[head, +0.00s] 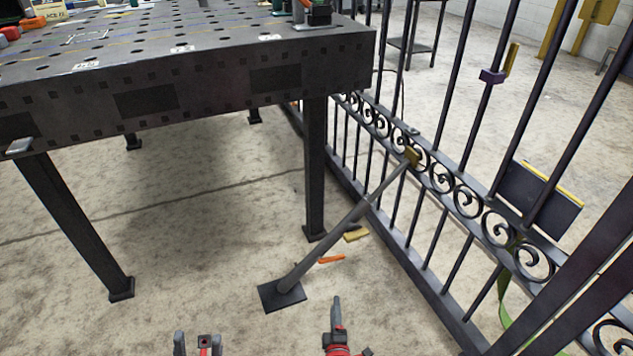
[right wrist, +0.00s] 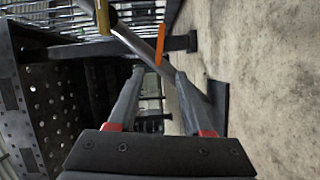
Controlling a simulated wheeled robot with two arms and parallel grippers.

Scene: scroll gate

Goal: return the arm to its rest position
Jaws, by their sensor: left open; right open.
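My left gripper (head: 198,346) shows at the bottom edge of the head view, with its two fingers apart and nothing between them. My right gripper (head: 340,330) is at the bottom, right of centre, seen nearly edge-on. In the right wrist view my right gripper (right wrist: 160,74) has its fingers spread, with no object clearly held. A grey diagonal post (right wrist: 140,42) passes beyond the fingertips there. In the head view this post (head: 325,238) leans from a square foot plate (head: 282,295) on the floor up to the scroll gate (head: 462,190). Most of both arms is hidden.
A dark perforated work table (head: 190,80) fills the upper left. An orange piece (head: 331,260) and a yellow block (head: 356,235) lie near the post. The orange piece also shows in the right wrist view (right wrist: 160,45). Bare concrete floor (head: 190,260) is clear beneath the table.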

